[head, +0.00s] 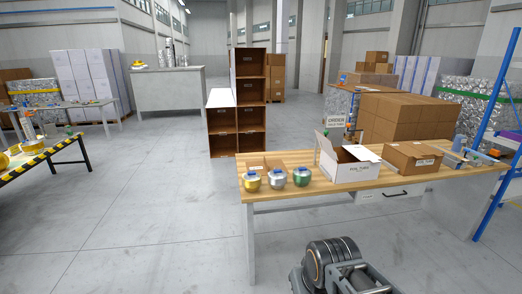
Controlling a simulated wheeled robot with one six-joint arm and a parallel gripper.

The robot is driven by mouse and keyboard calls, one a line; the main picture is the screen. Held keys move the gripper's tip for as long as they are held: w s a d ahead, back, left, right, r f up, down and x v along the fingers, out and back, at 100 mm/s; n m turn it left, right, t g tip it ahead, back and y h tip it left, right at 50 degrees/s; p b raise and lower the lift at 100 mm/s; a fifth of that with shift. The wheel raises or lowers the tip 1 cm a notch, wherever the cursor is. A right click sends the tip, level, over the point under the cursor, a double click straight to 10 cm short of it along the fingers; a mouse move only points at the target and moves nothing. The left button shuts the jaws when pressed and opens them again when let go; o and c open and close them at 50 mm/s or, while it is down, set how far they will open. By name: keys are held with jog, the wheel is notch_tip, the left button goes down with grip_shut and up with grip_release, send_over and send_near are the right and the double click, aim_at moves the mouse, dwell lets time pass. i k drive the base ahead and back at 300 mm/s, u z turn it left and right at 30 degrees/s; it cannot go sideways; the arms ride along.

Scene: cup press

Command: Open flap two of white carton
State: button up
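The white carton (343,171) stands on the wooden-topped table (270,160), right of the middle in the head view. A dark gap shows in its top. One white flap (325,143) stands raised at the carton's left side, and another (361,153) sticks outward at the right. I cannot tell which flap is number two. A label is on the carton's front face. My arm shows at the bottom, in front of the table and apart from the carton. I cannot make out my gripper's fingers.
A brown carton (411,157) stands right of the white one. Three round pots with yellow (251,181), grey (276,178) and green (301,177) bodies stand to its left. A sign (336,121) rises behind. A blue frame (496,130) is at the far right. Floor left of the table is clear.

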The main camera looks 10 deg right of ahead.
aim_at(361, 152)
jog(key=i, duration=0.3)
jog(key=z, duration=2.1)
jog(key=i, duration=1.8)
jog(key=u, duration=1.9)
